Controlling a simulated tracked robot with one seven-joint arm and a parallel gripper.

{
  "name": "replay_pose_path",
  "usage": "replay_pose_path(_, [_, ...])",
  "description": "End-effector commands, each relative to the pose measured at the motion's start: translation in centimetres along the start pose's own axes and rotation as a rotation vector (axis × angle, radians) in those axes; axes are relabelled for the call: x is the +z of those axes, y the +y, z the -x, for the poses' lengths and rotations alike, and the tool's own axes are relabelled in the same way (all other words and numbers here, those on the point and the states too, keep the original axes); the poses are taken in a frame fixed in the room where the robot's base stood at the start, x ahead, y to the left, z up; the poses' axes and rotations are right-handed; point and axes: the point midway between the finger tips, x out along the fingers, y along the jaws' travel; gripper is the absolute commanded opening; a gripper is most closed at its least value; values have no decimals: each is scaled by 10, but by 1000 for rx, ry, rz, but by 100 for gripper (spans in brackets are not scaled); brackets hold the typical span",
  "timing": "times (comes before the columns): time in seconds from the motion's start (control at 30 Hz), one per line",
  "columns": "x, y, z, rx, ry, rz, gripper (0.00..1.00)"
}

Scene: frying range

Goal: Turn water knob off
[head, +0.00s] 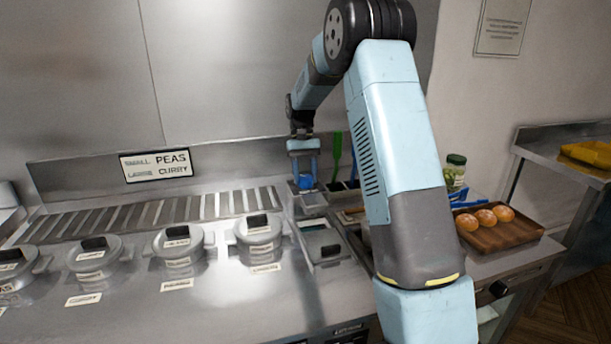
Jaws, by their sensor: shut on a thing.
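A small blue knob (306,181) shows at the back of the steel counter, low against the backsplash. I take it to be the water knob. My gripper (304,172) reaches down from above and is shut on the blue knob. The fingers hide part of the knob, and its exact turn angle cannot be told from here.
Several lidded round pots (178,242) stand in a row at the left. A green-handled utensil (337,155) stands right of my gripper. A wooden tray (490,238) with round orange-brown items and a green-lidded jar (455,170) are at the right. A sign (156,166) hangs behind.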

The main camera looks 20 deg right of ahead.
Motion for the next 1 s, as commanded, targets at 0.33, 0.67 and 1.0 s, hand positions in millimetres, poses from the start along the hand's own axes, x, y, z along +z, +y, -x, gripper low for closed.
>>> replay_pose_path(0.33, [-1,-1,1,37,6,91,18])
replay_pose_path(0.67, [-1,-1,1,41,5,101,18])
replay_pose_path(1.0, [0,-1,1,41,3,100,68])
